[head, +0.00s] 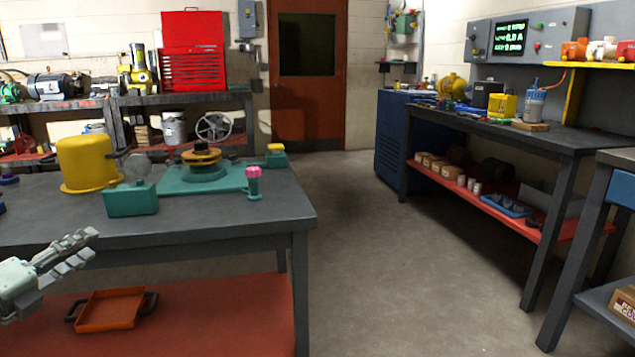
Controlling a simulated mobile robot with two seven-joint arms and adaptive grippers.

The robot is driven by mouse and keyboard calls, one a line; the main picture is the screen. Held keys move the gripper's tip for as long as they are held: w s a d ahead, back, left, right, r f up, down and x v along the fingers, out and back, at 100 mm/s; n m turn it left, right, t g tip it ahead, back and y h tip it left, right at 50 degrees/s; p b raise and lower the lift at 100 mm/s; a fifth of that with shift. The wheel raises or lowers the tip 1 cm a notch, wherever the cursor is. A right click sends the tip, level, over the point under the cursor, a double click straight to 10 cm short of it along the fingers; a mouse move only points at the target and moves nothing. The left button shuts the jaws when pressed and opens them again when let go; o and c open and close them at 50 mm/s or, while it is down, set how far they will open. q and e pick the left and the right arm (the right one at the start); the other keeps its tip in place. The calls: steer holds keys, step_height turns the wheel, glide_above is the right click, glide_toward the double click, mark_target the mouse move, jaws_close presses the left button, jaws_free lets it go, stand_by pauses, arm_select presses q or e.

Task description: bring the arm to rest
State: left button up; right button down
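My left gripper (86,246) is at the lower left of the head view, in front of the near workbench (225,222) and at about the height of its front edge. Its two pale grey fingers point right and slightly up, with a gap between them and nothing held. My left arm is mostly outside the picture. My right gripper and arm are not in view.
The bench holds a yellow cover (85,165), a teal box (131,200) and a teal fixture (205,172). An orange tray (110,310) lies on its red lower shelf (215,320). Another bench (510,130) stands right; the floor (390,250) between is clear.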

arm_select(q)
steer(key=s+a+f+n+g+y, duration=0.1)
steer(key=s+f+n+g+y, duration=0.3)
steer(key=f+n, duration=0.6)
steer(key=s+a+f+n+g+y, duration=0.1)
steer(key=s+f+n+y, duration=0.4)
steer(key=f, duration=0.9)
steer(key=s+d+f+n+g+h+p, duration=0.1)
steer(key=s+d+f+n+g+h, duration=0.2)
steer(key=s+d+f+n+g, duration=0.6)
steer(key=s+d+f, duration=0.7)
steer(key=s+d, duration=0.2)
steer(key=s, duration=0.1)
steer(key=shift+f+n+h, duration=0.2)
steer(key=shift+n+h, duration=0.1)
steer(key=shift+n, duration=0.1)
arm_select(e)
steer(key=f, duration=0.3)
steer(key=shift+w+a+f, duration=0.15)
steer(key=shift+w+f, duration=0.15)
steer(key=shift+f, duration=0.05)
